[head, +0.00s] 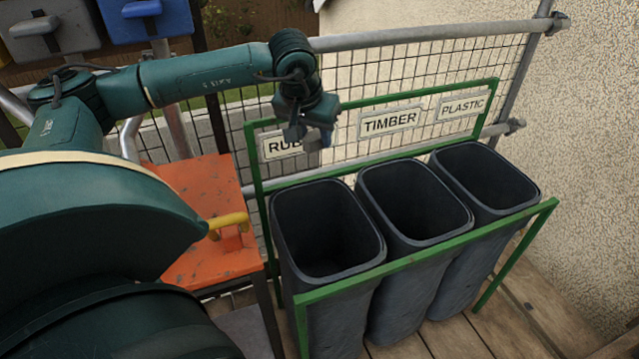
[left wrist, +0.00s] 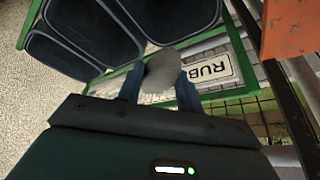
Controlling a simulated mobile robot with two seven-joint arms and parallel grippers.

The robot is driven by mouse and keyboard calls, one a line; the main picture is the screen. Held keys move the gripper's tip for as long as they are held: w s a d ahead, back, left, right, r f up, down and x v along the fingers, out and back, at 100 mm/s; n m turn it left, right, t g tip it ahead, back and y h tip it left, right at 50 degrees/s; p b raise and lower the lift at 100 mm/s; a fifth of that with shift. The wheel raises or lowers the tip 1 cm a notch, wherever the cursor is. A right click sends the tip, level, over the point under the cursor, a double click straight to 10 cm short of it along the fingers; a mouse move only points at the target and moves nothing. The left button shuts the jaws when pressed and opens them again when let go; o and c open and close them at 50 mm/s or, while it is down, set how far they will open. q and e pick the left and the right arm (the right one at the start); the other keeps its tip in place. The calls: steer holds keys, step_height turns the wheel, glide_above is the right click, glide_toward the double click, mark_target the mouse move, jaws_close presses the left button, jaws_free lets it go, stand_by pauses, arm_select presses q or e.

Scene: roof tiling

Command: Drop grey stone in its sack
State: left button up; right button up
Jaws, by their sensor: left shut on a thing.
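My left gripper (head: 312,138) is shut on the grey stone (left wrist: 160,72), which sits between the two fingertips in the left wrist view. In the head view the gripper hangs in front of the partly hidden "RUB..." sign, above the back edge of the rubble sack (head: 276,222). The stone is mostly hidden by the gripper there. The rubble sack is a dark open bin, the left one of three, and its visible inside looks empty. It also shows in the left wrist view (left wrist: 203,27). My right gripper is in neither view.
The timber sack (head: 372,212) and the plastic sack (head: 452,190) stand to the right in the same green frame (head: 420,255). An orange box (head: 205,200) with a yellow handle is left of the frame. Mesh fencing and a scaffold rail (head: 430,32) run behind.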

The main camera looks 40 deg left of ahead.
arm_select(q)
steer(key=o, duration=1.1)
steer(key=v, duration=1.3)
steer(key=shift+s+r, duration=0.1)
steer(key=shift+r, duration=0.05)
